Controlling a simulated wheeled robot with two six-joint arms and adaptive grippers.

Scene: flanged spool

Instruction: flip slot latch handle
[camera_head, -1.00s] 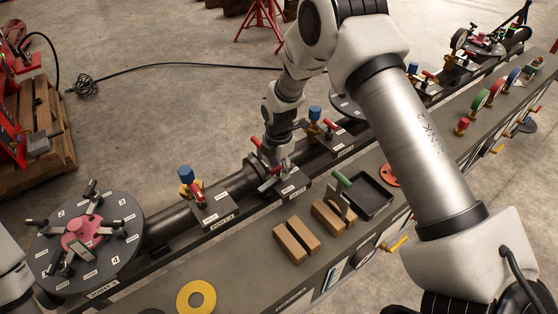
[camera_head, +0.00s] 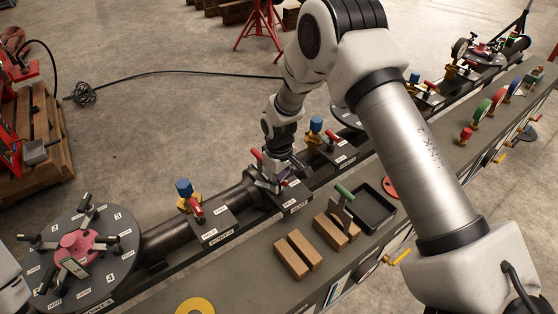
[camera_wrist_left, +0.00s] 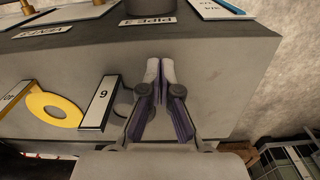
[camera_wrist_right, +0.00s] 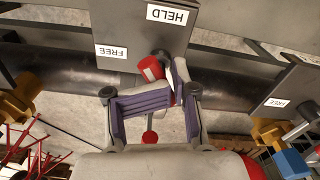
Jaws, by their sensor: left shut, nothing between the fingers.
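The slot latch block (camera_head: 299,198) stands on the bench in the middle of the head view. In the right wrist view its grey plate (camera_wrist_right: 140,32) bears the labels HELD and FREE, with a red handle piece (camera_wrist_right: 150,68) below them. My right gripper (camera_head: 270,182) is at the latch, its fingers (camera_wrist_right: 173,92) close around the red piece. The fingers are spread at their knuckles and one bends inward; the grip on the handle is unclear. My left gripper (camera_wrist_left: 160,68) is shut and empty, in front of the bench side; its fingers are out of the head view.
A round plate (camera_head: 112,285) with a pink hub stands at the left. Another block with a blue-capped post (camera_head: 184,190) is left of the latch. Wooden blocks (camera_head: 291,260) and a black tray (camera_head: 377,212) lie in front. A yellow ring (camera_wrist_left: 52,110) hangs on the bench side.

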